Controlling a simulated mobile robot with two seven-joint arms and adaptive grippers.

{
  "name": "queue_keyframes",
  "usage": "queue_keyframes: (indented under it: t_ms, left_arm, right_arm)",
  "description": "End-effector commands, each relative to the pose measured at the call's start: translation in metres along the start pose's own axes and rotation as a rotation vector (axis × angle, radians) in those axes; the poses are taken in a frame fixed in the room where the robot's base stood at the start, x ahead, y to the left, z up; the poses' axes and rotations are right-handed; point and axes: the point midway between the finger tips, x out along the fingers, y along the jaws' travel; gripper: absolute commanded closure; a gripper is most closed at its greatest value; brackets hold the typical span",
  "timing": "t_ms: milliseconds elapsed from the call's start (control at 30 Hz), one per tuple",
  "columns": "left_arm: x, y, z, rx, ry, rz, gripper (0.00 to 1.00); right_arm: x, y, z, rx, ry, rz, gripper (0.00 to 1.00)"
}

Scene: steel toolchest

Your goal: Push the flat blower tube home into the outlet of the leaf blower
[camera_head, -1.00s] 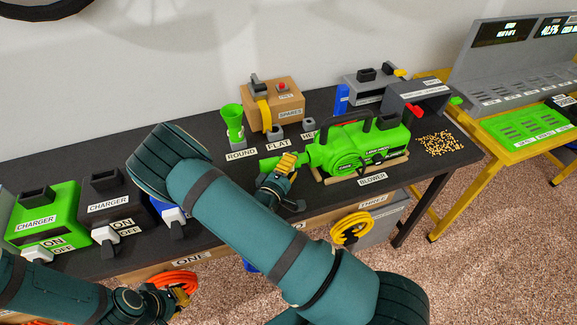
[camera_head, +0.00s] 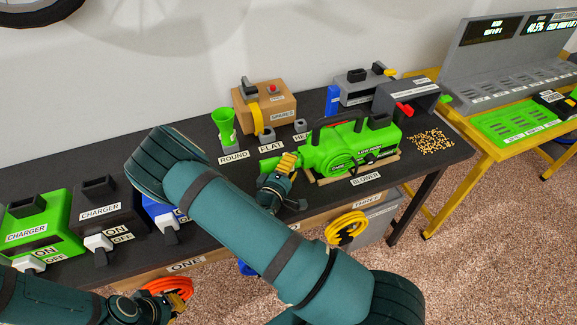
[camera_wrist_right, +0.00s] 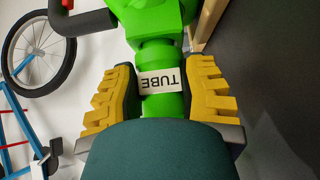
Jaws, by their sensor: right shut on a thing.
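The green leaf blower (camera_head: 345,150) lies on a wooden cradle on the dark bench, its outlet facing left. The green flat blower tube (camera_head: 267,165) is at that outlet. My right gripper (camera_head: 288,163) is shut on the tube. In the right wrist view, the yellow fingers sit on both sides of the tube (camera_wrist_right: 160,104), with its TUBE label between them. The tube looks in line with the green blower body (camera_wrist_right: 150,15); how deep it sits in the outlet, I cannot tell. My left gripper (camera_head: 177,301) is low at left, away from the blower; its jaws are unclear.
A green funnel-shaped nozzle (camera_head: 224,126) stands at ROUND behind the tube; the FLAT stand (camera_head: 267,134) shows no nozzle. A brown spares box (camera_head: 265,106) stands behind. Chargers (camera_head: 40,222) fill the bench's left. Loose pellets (camera_head: 431,141) lie right of the blower.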

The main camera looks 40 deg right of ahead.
Motion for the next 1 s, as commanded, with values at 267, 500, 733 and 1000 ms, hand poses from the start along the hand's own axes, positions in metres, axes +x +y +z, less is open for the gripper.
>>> queue_keyframes:
  t_ms: [267, 500, 733, 1000]
  left_arm:
    - [-0.0001, 0.0000, 0.0000, 0.000, 0.000, 0.000, 1.00]
    - [-0.0002, 0.0001, 0.0000, 0.000, 0.000, 0.000, 1.00]
    - [-0.0002, 0.0001, 0.0000, 0.000, 0.000, 0.000, 1.00]
    - [-0.0002, 0.0001, 0.0000, 0.000, 0.000, 0.000, 1.00]
  right_arm:
    - [0.0049, 0.0004, 0.0046, -0.001, -0.001, 0.001, 1.00]
    - [0.0077, 0.0003, 0.0071, 0.000, -0.001, 0.001, 1.00]
    - [0.0081, 0.0004, 0.0078, -0.001, -0.002, 0.001, 1.00]
    - [0.0078, 0.0003, 0.0075, 0.000, -0.002, 0.001, 0.30]
